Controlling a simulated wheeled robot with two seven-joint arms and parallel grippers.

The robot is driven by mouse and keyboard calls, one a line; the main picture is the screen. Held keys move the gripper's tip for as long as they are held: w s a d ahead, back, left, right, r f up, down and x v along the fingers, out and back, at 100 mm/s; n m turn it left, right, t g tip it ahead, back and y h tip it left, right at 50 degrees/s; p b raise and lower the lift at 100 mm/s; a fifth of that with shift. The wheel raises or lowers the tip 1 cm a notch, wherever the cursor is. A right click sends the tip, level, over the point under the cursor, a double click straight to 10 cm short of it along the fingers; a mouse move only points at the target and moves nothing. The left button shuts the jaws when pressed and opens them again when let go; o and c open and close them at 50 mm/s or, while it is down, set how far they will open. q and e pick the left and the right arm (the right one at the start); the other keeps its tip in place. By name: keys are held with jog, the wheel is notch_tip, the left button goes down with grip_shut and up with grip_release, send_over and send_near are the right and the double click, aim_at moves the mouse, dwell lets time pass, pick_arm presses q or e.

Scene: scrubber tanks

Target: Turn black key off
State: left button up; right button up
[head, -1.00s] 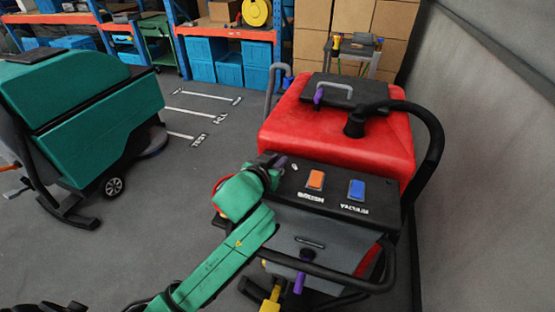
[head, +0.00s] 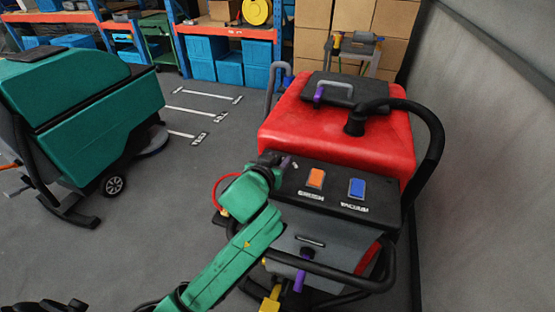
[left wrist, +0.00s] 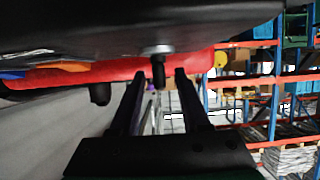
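The red scrubber machine (head: 340,135) has a dark control panel (head: 336,188) with an orange switch (head: 315,178) and a blue switch (head: 357,188). My left gripper (head: 280,163) is at the panel's left end, and its fingertips are hard to make out in the head view. In the left wrist view, a small black key (left wrist: 158,76) hangs below a silver collar (left wrist: 157,49). The left gripper's fingers (left wrist: 159,78) stand on either side of the key, with a visible gap at each side. The key is not clear in the head view. My right gripper is not in view.
A black hose (head: 432,140) curves along the machine's right side, near a grey wall (head: 490,150). A black handlebar (head: 340,280) runs along the front below the panel. A green scrubber (head: 80,110) stands at left, with open floor (head: 180,220) between.

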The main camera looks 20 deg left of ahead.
pick_arm(q)
jog(key=shift+s, duration=0.1)
jog(key=shift+s+r, duration=0.1)
jog(key=shift+s, duration=0.25)
jog(key=b+v, duration=0.1)
jog(key=v, duration=0.4)
jog(key=shift+s+b, duration=0.35)
jog(key=shift+s, duration=0.05)
jog(key=p+v, duration=0.8)
jog(key=p, duration=0.1)
jog(key=shift+w+r, duration=0.1)
jog(key=shift+w, duration=0.05)
